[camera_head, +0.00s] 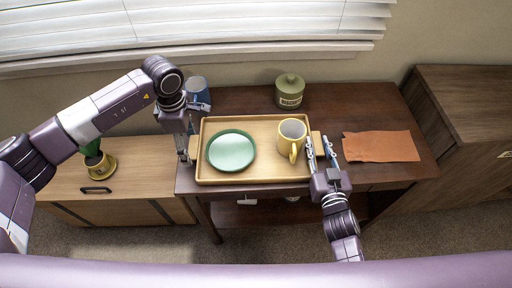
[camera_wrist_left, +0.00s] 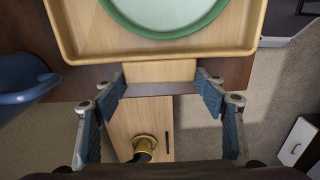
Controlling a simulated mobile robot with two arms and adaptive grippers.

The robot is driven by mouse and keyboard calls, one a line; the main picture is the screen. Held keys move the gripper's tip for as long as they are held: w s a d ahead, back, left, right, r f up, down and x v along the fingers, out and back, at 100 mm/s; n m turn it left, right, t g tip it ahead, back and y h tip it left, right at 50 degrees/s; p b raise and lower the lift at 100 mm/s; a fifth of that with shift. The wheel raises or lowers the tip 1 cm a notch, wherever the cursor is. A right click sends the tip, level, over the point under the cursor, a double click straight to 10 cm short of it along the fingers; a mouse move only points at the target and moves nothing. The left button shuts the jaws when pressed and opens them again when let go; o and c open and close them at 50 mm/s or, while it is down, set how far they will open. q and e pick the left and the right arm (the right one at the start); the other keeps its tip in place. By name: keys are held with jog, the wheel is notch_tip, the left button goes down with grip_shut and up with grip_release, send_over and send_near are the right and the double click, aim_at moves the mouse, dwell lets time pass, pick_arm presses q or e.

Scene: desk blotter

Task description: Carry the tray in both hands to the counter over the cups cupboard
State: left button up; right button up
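The light wooden tray (camera_head: 265,171) lies on the dark desk; its near rim also shows in the left wrist view (camera_wrist_left: 90,52). It holds a green plate (camera_head: 231,150) and a yellow mug (camera_head: 291,140). My left gripper (camera_head: 187,158) points down at the tray's left end. In the left wrist view its fingers (camera_wrist_left: 161,80) are open, one on each side of the tray's handle (camera_wrist_left: 160,71), with gaps showing. My right gripper (camera_head: 319,146) is open at the tray's right end, its fingers apart around the right handle (camera_head: 316,140). Contact there cannot be told.
A blue mug (camera_head: 198,90) stands behind the tray's left corner. A green canister (camera_head: 289,91) stands at the back, and a brown leather mat (camera_head: 380,146) lies right. A low wooden cabinet (camera_head: 140,190) with a brass-based object (camera_head: 101,166) is left; a dark cabinet (camera_head: 470,100) is right.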

pick_arm(q)
jog(key=c, duration=0.8)
pick_arm(e)
grip_shut()
pick_arm(q)
jog(key=shift+r, duration=0.1)
pick_arm(e)
jog(key=shift+r, duration=0.15)
